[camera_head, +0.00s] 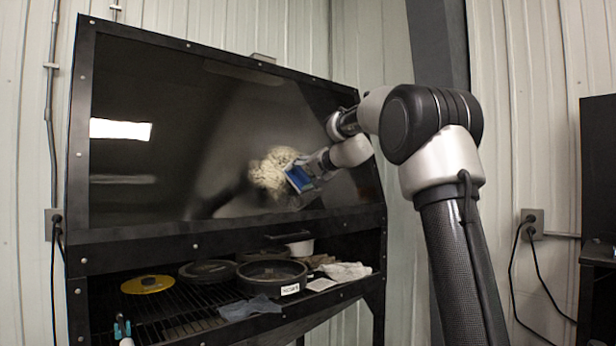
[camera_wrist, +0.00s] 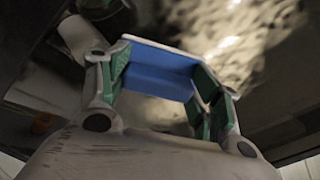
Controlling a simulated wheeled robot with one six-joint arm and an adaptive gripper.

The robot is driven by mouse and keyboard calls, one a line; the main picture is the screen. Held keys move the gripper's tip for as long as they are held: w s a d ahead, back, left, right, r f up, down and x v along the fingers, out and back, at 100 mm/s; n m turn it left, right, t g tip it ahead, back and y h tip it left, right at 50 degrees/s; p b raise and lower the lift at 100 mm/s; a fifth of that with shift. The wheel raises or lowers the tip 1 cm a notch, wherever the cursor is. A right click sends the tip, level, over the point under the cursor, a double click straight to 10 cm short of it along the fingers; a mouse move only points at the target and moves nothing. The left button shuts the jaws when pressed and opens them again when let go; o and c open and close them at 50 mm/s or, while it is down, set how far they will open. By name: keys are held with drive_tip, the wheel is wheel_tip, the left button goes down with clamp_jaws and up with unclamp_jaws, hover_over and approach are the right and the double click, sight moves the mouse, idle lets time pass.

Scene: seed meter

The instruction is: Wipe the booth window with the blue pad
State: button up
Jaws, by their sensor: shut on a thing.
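The booth window (camera_head: 190,150) is a dark, glossy slanted panel in a black frame. A beige, smeared patch (camera_head: 270,172) shows on its lower middle right, and it also shows in the wrist view (camera_wrist: 240,50). My gripper (camera_head: 303,178) is at the window, just right of this patch. It is shut on the blue pad (camera_head: 297,179). In the wrist view the blue pad (camera_wrist: 160,75) sits between the green-lined fingers (camera_wrist: 160,85), its pale edge towards the window. I cannot tell for certain whether the pad touches the glass.
Below the window, a wire rack (camera_head: 185,328) holds a yellow disc (camera_head: 146,284), several dark round pans, a labelled dark ring (camera_head: 272,278), a grey-blue cloth (camera_head: 250,307) and a white cloth (camera_head: 347,271). A dark cabinet (camera_head: 598,190) stands at far right.

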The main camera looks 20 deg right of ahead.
drive_tip(key=shift+s+a, duration=0.8)
drive_tip(key=shift+a, duration=1.65)
drive_tip(key=shift+s+a, duration=0.8)
drive_tip(key=shift+a, duration=1.65)
drive_tip(key=shift+s+a, duration=0.8)
drive_tip(key=shift+a, duration=1.65)
drive_tip(key=shift+w+a+r, duration=0.1)
drive_tip(key=shift+w+r, duration=0.1)
drive_tip(key=shift+r, duration=0.45)
drive_tip(key=shift+w+a+r, duration=0.1)
drive_tip(key=shift+w+r, duration=0.05)
drive_tip(key=shift+r, duration=0.5)
drive_tip(key=shift+w+d, duration=1.15)
drive_tip(key=shift+d, duration=2.35)
drive_tip(key=shift+w+d, duration=1.1)
drive_tip(key=shift+d, duration=2.45)
drive_tip(key=shift+w+d, duration=1.15)
drive_tip(key=shift+d, duration=2.35)
drive_tip(key=shift+s+a+r, duration=0.1)
drive_tip(key=shift+a+r, duration=0.3)
drive_tip(key=shift+a, duration=0.25)
drive_tip(key=shift+s+a+r, duration=0.1)
drive_tip(key=shift+a+r, duration=0.35)
drive_tip(key=shift+a, duration=0.25)
drive_tip(key=shift+a+r, duration=0.4)
drive_tip(key=shift+a, duration=0.25)
